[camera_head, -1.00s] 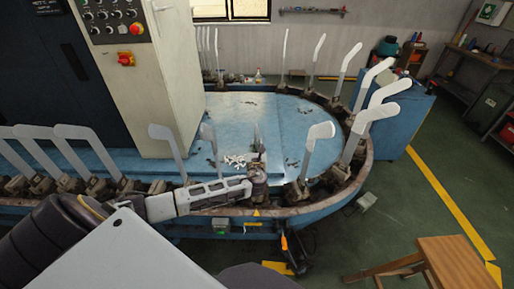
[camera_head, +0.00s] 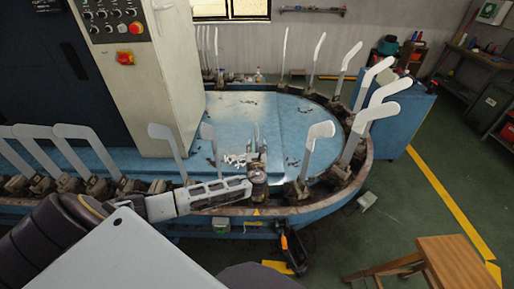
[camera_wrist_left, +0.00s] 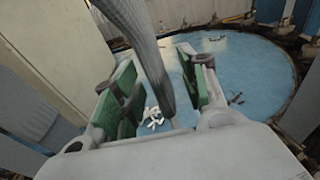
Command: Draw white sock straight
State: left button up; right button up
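In the left wrist view a grey-white, knit-textured shape (camera_wrist_left: 150,50), which looks like the sock on its form, runs down between my left gripper's fingers. My left gripper (camera_wrist_left: 157,88) is open around it, with green pads on both sides and visible gaps. In the head view my left gripper (camera_head: 259,142) points upward at the front of the conveyor. The flat form (camera_head: 320,132) to its right looks bare and upright. Which form the sock is on is hard to tell in the head view. My right gripper is not in view.
Several pale upright forms (camera_head: 378,112) stand along the curved conveyor (camera_head: 300,211). White scraps (camera_head: 237,160) lie on the blue platform (camera_head: 240,110). A tall cabinet (camera_head: 155,75) stands at the left. A wooden stool (camera_head: 450,262) is at the lower right; the green floor there is otherwise open.

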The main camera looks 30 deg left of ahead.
pick_arm(q)
jog(key=shift+s+r, duration=0.1)
jog(key=shift+r, duration=0.05)
dwell(0.4)
jog(key=shift+p+v, duration=0.9)
jog(key=shift+v, duration=0.5)
jog(key=p, duration=0.3)
send_near(257, 149)
jog(key=shift+w+a+f, duration=0.35)
jog(key=shift+w, duration=0.2)
jog(key=shift+w+a+f, duration=0.3)
jog(key=shift+w+f, duration=0.05)
jog(key=shift+w, duration=0.2)
jog(key=shift+f, duration=0.15)
